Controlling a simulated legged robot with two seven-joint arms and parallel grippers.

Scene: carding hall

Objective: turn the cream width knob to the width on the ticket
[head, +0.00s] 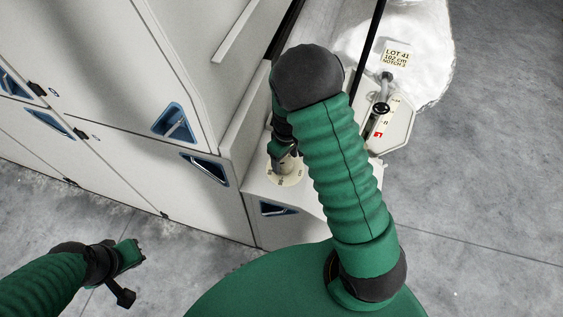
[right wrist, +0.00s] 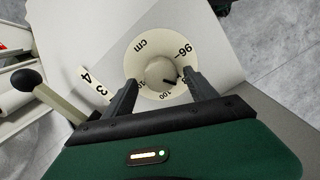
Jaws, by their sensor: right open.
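The cream width knob (right wrist: 158,72) sits on a round cream dial (right wrist: 142,62) marked cm, with 96 and 100 readable. Its black pointer mark faces lower right, near the 100 side; the exact reading is unclear. My right gripper (right wrist: 162,79) is open, its fingers on either side of the knob's near part; I cannot tell whether they touch it. In the head view the dial (head: 292,178) shows below my right gripper (head: 284,158), which partly hides the knob. The ticket (head: 396,56) reads LOT 41, 102 cm, NOTCH 3. My left gripper (head: 130,254) hangs at lower left, its jaws unclear.
A lever with a black ball (right wrist: 28,80) stands beside a numbered notch strip (right wrist: 95,85) showing 3 and 4. A pale machine cabinet (head: 110,110) with blue recessed handles fills the left. A white bundle (head: 432,35) lies behind the ticket. Grey floor is clear at right.

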